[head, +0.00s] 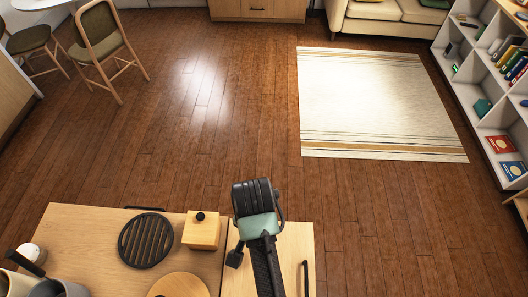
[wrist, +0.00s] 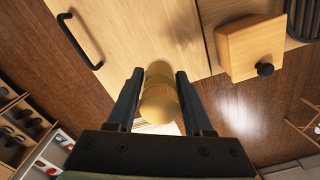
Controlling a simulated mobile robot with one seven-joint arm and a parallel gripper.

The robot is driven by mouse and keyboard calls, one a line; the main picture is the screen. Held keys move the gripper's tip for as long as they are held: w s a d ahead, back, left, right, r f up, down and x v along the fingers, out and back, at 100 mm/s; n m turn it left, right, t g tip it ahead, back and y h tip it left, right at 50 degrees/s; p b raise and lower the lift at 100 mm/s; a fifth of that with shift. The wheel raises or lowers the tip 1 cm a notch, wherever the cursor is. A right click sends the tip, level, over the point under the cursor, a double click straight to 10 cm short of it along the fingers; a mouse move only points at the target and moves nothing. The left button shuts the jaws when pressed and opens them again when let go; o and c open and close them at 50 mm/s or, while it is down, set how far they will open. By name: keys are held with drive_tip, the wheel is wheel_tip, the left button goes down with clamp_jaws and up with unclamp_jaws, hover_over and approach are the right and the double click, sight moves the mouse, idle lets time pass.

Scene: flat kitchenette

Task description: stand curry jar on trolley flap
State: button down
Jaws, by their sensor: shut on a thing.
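The curry jar (wrist: 158,95) is a yellow-gold cylinder in the wrist view. My gripper (wrist: 158,88) is shut on it, with one dark finger on each side. The trolley flap (wrist: 125,30) is the pale wooden panel with a black bar handle, behind the jar's far end. I cannot tell whether the jar touches it. In the head view the flap (head: 287,252) is at the right end of the wooden top, partly covered by my arm. The jar and my fingertips are hidden there.
A wooden box with a black knob (head: 201,231) stands left of my arm, near a round black slatted trivet (head: 146,240). A round wooden board (head: 180,286) and pots (head: 60,288) are nearer. The flap's black handle (head: 305,278) is at its right edge. Open floor lies beyond.

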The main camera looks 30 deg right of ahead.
wheel_tip(320, 180, down, 8)
drive_tip(key=shift+a+f+p, duration=0.15)
drive_tip(key=shift+p, duration=0.3)
drive_tip(key=shift+f, duration=0.2)
drive_tip(key=shift+c, duration=1.5)
unclamp_jaws()
wheel_tip(320, 180, up, 12)
drive_tip(key=shift+r+b, duration=0.25)
drive_tip(key=shift+b, duration=0.25)
